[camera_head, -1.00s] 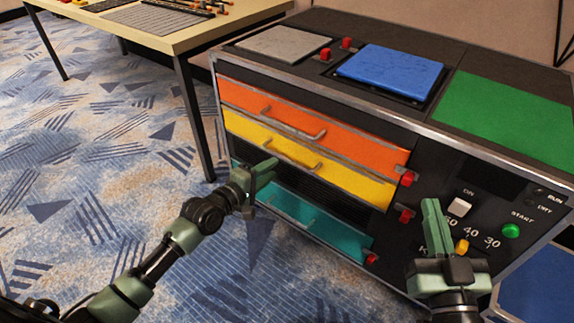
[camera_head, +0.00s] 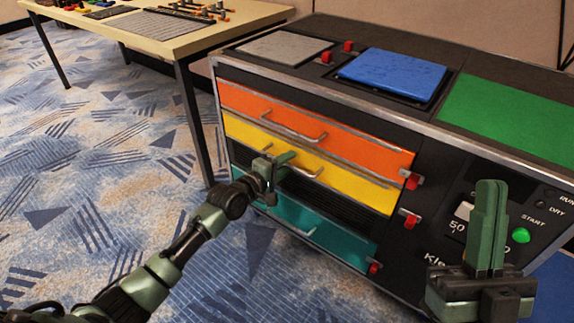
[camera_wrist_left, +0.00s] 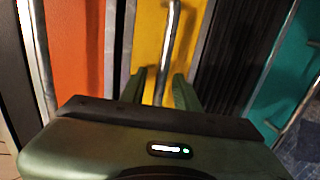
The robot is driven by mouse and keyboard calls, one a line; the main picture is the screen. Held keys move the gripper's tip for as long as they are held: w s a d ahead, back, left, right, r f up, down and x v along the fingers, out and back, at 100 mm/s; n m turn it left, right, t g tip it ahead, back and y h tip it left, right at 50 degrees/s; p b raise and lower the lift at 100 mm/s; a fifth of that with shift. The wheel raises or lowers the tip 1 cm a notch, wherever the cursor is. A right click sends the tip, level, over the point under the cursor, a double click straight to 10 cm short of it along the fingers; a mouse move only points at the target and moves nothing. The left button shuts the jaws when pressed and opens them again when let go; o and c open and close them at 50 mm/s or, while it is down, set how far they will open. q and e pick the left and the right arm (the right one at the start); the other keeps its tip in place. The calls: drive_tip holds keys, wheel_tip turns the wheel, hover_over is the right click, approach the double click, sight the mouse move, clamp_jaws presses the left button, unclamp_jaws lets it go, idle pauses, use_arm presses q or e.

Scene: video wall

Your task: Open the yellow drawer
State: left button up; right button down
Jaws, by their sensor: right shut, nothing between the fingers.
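The yellow drawer (camera_head: 355,184) is the second drawer down in the dark cabinet and looks shut, its front flush with its neighbours. Its metal bar handle (camera_head: 312,172) is partly hidden by my left gripper (camera_head: 288,160), which is at the drawer front. In the left wrist view the yellow front (camera_wrist_left: 149,35) is ahead. The handle (camera_wrist_left: 168,50) runs down between the two green fingers, which are apart. I cannot tell if they touch it. My right gripper (camera_head: 491,184) is shut and empty, in front of the control panel.
An orange drawer (camera_head: 350,145) lies above and a teal drawer (camera_head: 340,245) below, past a dark vented strip. Red latches (camera_head: 412,181) stick out right of the drawers. A table (camera_head: 190,38) stands at the back left. The carpet (camera_head: 90,180) at left is clear.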

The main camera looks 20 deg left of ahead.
use_arm(q)
clamp_jaws()
drive_tip(key=shift+f, duration=0.1)
idle(1.4)
